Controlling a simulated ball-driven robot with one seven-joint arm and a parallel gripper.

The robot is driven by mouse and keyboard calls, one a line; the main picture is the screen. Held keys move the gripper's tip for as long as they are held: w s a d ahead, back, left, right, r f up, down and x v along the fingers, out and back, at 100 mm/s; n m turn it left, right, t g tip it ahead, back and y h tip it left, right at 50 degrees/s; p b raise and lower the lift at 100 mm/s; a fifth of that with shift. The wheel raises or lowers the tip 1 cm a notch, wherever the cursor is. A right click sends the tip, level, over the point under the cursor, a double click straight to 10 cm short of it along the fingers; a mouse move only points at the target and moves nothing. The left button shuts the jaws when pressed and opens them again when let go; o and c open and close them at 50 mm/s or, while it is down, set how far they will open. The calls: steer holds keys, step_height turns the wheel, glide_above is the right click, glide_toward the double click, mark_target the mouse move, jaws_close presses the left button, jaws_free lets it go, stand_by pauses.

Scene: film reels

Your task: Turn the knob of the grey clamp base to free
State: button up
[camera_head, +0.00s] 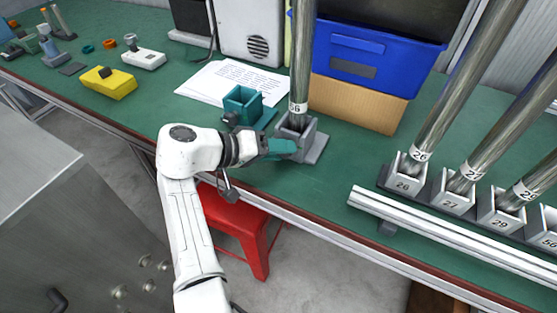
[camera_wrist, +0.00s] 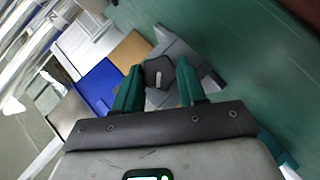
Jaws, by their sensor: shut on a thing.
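In the wrist view my gripper's two green fingers (camera_wrist: 157,82) are shut on the dark knob (camera_wrist: 157,72), one on each side. The knob has a short light mark on its face. The grey base (camera_wrist: 174,47) shows behind the knob. In the head view the fingers hide the knob.
A teal clamp base (camera_head: 242,104) stands empty just left, beside a printed sheet (camera_head: 228,80). A blue bin (camera_head: 372,57) on a cardboard box (camera_head: 356,103) is behind. Numbered holders with tubes (camera_head: 408,178) stand right, behind a pale rail (camera_head: 440,235). A red stool (camera_head: 240,225) is below.

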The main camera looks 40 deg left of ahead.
steer(key=n+h+b, duration=0.1)
steer(key=b, duration=0.1)
steer(key=f+t+h+b, duration=0.1)
steer(key=b, duration=0.1)
steer(key=shift+w+a+n+t, duration=0.1)
steer(key=shift+n+t, duration=0.2)
steer(key=shift+n, duration=0.1)
steer(key=n+t+h+b, duration=0.1)
steer(key=b, duration=0.2)
steer(key=shift+r+n, duration=0.15)
steer(key=shift+n, duration=0.25)
steer(key=shift+t+h, duration=0.3)
steer(key=o, duration=1.1)
steer(key=shift+c, duration=0.2)
steer(key=shift+a, duration=0.1)
steer(key=b+v, duration=0.1)
steer(key=v, duration=0.6)
steer(key=shift+s+a+b, duration=0.1)
steer(key=shift+s+b, duration=0.15)
steer(key=shift+b, duration=0.1)
